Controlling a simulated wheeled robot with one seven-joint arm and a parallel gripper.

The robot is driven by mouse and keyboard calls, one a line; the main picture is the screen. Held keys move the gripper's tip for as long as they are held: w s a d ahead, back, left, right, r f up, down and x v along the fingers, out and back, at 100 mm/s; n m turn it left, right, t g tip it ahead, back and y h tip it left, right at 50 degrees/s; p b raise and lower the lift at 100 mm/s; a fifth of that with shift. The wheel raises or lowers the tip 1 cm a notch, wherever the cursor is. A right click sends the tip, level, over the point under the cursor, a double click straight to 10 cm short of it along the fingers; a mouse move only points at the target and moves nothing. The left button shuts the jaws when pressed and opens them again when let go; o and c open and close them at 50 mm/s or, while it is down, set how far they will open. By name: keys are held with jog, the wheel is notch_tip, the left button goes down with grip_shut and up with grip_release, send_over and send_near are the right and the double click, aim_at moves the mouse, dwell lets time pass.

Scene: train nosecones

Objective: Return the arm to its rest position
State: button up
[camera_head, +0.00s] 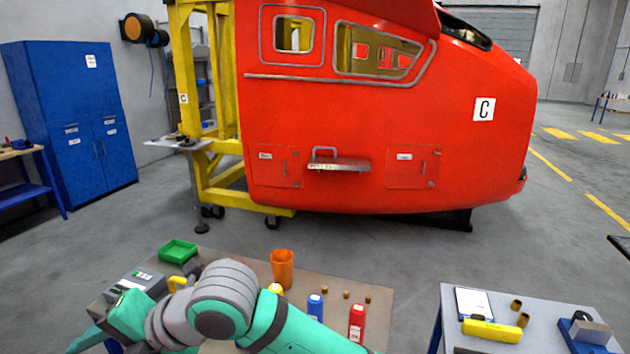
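My arm (222,300), in teal and grey segments, enters at the bottom edge and bends left across the front workbench (370,300). Its teal far part (128,318) hangs over the bench's left side and leaves the picture at the bottom left. My gripper does not show, so I cannot see its fingers or anything in them. The arm covers part of the bench and some items behind it.
The bench bears a green bin (178,251), grey device (136,286), orange cup (282,268), blue bottle (315,307) and red bottle (357,322). A tool table (452,300) stands right. Beyond are the red nosecone (350,120) and open floor (480,245).

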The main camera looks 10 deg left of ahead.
jog(key=w+d+r+m+t+y, duration=0.25)
jog(key=w+m+t+y, duration=0.6)
jog(key=m, duration=0.55)
jog(key=w+d+f+m+t+h, duration=0.3)
jog(key=d+f+m+t+h, duration=0.15)
jog(key=d+f+m, duration=0.35)
jog(key=w+d+f+m+t+h, duration=0.3)
jog(key=w+d+f+m+t, duration=0.15)
jog(key=f+m+t, duration=0.35)
jog(key=s+d+f+m+g+h, duration=0.1)
jog(key=s+d+f+m+h, duration=0.8)
jog(key=s+d+f, duration=0.45)
jog(key=s+d+f+g+h, duration=0.1)
jog(key=s+d+f, duration=0.2)
jog(key=s+d, duration=0.2)
jog(key=s+d+f+g+h, duration=0.1)
jog(key=s+d, duration=0.5)
jog(key=s, duration=0.6)
jog(key=shift+f+h, duration=0.6)
jog(key=shift+f, duration=0.35)
